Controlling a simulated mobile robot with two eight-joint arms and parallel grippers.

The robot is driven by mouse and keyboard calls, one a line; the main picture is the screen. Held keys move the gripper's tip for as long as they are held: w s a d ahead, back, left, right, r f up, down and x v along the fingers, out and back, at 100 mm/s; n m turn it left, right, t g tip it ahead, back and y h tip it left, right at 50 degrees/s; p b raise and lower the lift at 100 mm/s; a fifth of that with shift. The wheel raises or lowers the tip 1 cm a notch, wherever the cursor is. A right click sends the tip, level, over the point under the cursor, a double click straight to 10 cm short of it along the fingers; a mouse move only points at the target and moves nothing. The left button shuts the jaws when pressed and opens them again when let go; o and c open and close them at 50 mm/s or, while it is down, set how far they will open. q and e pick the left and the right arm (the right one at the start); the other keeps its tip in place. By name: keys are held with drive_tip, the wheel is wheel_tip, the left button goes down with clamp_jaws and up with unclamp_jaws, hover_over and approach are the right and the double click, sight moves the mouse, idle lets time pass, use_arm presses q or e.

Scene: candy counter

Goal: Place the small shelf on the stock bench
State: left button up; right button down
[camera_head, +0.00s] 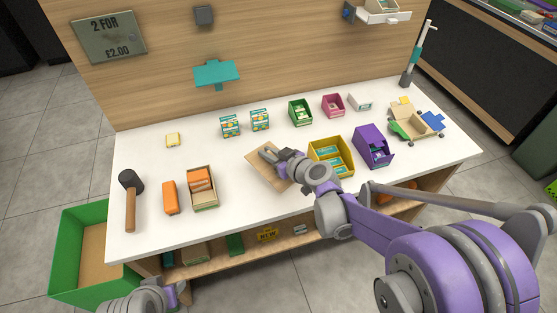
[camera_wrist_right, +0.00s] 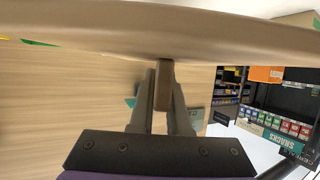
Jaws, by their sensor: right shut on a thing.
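The small shelf, a light wooden board (camera_head: 262,172), is in my right gripper over the middle of the white stock bench (camera_head: 235,218). My right gripper (camera_head: 268,153) is shut on it. In the right wrist view, the fingers (camera_wrist_right: 163,95) close on a brown upright piece under the board (camera_wrist_right: 85,28), which spans the top of that view. I cannot tell whether the board touches the bench top. Of my left arm only a grey part shows at the bottom left of the head view; its gripper is out of sight.
Near the board stand a yellow box (camera_head: 345,146), a purple box (camera_head: 370,140) and an orange-filled tray (camera_head: 203,202). A hammer (camera_head: 130,190) lies at the left. A teal shelf (camera_head: 214,75) is on the back panel. The bench's front middle is clear.

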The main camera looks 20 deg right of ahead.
sight(269, 167)
drive_tip(key=shift+f+b, duration=0.5)
drive_tip(key=shift+f, duration=2.7)
drive_tip(key=shift+f, duration=0.1)
drive_tip(key=shift+f+b, duration=0.5)
drive_tip(key=shift+s, duration=0.1)
drive_tip(key=c, duration=0.9)
unclamp_jaws()
drive_tip(key=shift+r, duration=0.1)
